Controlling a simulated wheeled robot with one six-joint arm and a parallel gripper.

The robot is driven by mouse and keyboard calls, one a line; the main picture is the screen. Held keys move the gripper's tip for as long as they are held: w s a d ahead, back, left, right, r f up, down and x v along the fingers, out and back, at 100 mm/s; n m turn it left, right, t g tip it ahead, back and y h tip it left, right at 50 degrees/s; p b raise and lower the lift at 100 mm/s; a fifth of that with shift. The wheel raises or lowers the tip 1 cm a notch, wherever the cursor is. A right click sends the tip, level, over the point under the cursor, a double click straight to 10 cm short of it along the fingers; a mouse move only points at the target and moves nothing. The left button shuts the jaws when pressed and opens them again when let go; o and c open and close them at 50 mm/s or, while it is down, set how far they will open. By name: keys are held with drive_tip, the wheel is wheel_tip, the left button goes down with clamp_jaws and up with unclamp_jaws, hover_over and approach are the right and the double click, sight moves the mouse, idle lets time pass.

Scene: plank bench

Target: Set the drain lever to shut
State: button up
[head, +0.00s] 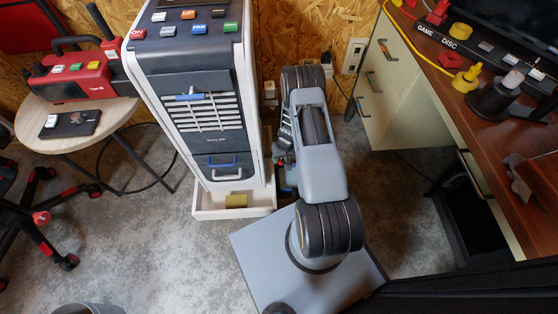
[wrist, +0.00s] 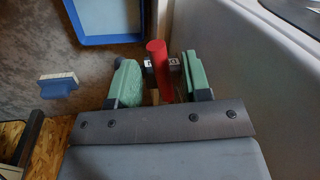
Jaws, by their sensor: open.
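A red cylindrical handle (wrist: 157,58), which looks like the drain lever, stands between the two green fingers of my gripper (wrist: 158,76) in the wrist view. The fingers are apart on either side of it; I cannot tell whether either touches it. In the head view the white cooler unit (head: 238,120) stands left of my arm. My gripper is low beside the cooler's right side there, mostly hidden by my arm. The lever's base and its setting marks are not readable.
A round table (head: 62,138) stands left, a wooden desk (head: 470,110) right. The wrist view shows a blue-rimmed bin (wrist: 105,39) and a pale wall close on the right.

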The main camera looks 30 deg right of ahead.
drive_tip(key=shift+a+f, duration=0.1)
drive_tip(key=shift+f, duration=0.2)
clamp_jaws()
idle(0.4)
